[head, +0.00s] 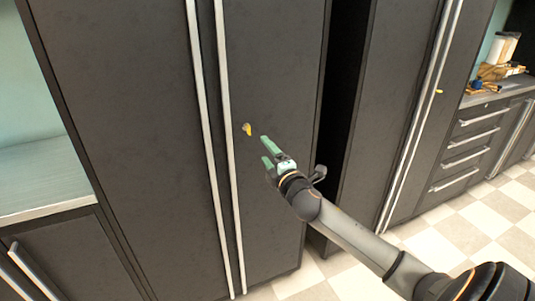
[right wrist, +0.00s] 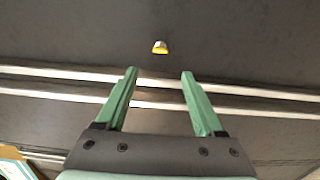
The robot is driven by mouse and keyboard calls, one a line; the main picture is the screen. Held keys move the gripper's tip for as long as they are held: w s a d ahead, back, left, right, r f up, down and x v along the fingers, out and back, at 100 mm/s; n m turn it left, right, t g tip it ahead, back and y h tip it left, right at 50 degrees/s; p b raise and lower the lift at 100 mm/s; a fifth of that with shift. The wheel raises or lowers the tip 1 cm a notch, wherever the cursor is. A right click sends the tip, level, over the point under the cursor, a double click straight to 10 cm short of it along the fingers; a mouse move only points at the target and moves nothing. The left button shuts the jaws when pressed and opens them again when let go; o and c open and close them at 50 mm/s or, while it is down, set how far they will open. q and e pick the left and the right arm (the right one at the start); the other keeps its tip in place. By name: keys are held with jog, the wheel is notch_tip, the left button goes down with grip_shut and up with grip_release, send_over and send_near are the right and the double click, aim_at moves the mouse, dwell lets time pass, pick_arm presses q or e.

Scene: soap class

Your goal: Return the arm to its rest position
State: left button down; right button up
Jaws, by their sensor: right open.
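My right gripper (head: 266,151) is in front of a tall dark cabinet (head: 120,100) in the head view. Its two green fingers are apart, and nothing is between them. In the right wrist view the open fingers (right wrist: 160,78) point toward the dark cabinet front. A small yellow-and-grey knob or lock (head: 247,129) sits on the cabinet door, just left of the fingertips and apart from them. It also shows beyond the fingertips in the right wrist view (right wrist: 160,47). My left gripper is not in view.
Two long vertical handles (head: 225,120) run down the cabinet doors. A second tall cabinet (head: 385,100) stands to the right across a dark gap. A drawer unit (head: 470,145) with items on top is at far right. A low counter (head: 40,180) is at left. Checkered floor (head: 440,245) is open at lower right.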

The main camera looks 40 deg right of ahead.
dwell(0.4)
jog(key=s+a+f+m+g+y, duration=0.25)
jog(key=s+a+f, duration=0.3)
jog(key=f, duration=0.45)
jog(key=s+a+f+m+g+y, duration=0.25)
jog(key=s+a+f, duration=0.3)
jog(key=f, duration=0.45)
jog(key=s+a+f+m+g+y, duration=0.1)
jog(key=s+a+f+m, duration=0.3)
jog(key=s, duration=0.5)
jog(key=s+a+f+m+g, duration=0.2)
jog(key=s+a+f+m, duration=0.2)
jog(key=s+a, duration=0.5)
notch_tip(320, 180, down, 3)
jog(key=shift+a+r+y+p, duration=0.1)
jog(key=shift+a+y+p, duration=0.05)
jog(key=shift+y+p, duration=0.25)
